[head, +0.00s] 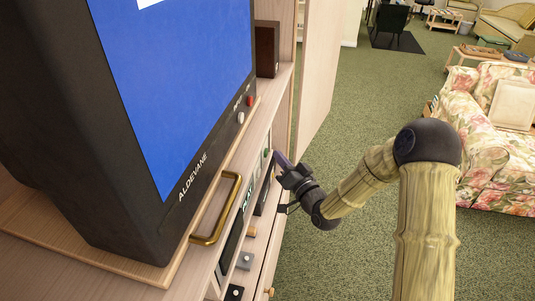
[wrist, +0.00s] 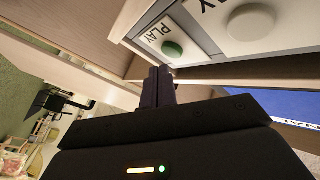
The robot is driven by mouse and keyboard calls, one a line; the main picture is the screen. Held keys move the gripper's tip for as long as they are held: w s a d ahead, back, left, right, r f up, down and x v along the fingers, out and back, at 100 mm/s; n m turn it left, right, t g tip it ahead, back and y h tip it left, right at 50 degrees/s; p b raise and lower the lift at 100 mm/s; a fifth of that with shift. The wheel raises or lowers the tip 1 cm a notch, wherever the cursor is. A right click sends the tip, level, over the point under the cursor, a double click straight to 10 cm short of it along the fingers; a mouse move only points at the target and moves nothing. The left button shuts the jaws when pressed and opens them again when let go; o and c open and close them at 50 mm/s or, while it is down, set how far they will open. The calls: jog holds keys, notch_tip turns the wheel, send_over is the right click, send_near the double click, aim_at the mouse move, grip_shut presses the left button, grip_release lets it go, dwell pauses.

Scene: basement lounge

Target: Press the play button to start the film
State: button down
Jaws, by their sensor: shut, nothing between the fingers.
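In the wrist view a round green button (wrist: 172,49) sits on a pale panel beside the word PLAY. A larger pale grey button (wrist: 250,22) is on a nearer panel, with its label partly cut off. My gripper (wrist: 158,72) is shut and empty, its fingertips just below the green button in the picture; I cannot tell if they touch the panel. In the head view my gripper (head: 281,160) reaches to the shelf front under the television, and its tips hide part of the equipment there. The television (head: 175,80) shows a blue screen.
A brass handle (head: 216,208) stands out at the shelf's front edge, near my gripper. Small dark blocks with knobs (head: 245,260) lie below. A wooden cabinet door (head: 318,75) stands open beyond. Green carpet (head: 365,110) is clear; a floral sofa (head: 490,130) is at right.

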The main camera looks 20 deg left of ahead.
jog(key=d, duration=0.5)
jog(key=shift+w+d+b, duration=0.15)
jog(key=shift+b, duration=0.25)
dwell(0.4)
jog(key=s+d+f+g+h+p, duration=0.1)
jog(key=s+d+g+h, duration=0.15)
jog(key=d+h, duration=0.45)
jog(key=s+d+f+g+h+p, duration=0.1)
jog(key=s+d+g+h, duration=0.15)
jog(key=d+h, duration=0.45)
jog(key=s+d+r+m+g+p, duration=0.1)
jog(key=s+d+g, duration=0.1)
jog(key=s+d, duration=0.3)
jog(key=s+d+r+m+g, duration=0.1)
jog(key=s+d, duration=0.4)
jog(key=s, duration=0.7)
jog(key=r+g, duration=0.1)
jog(key=g, duration=0.1)
jog(key=shift+d+g+h+p, duration=0.3)
jog(key=shift+p, duration=0.05)
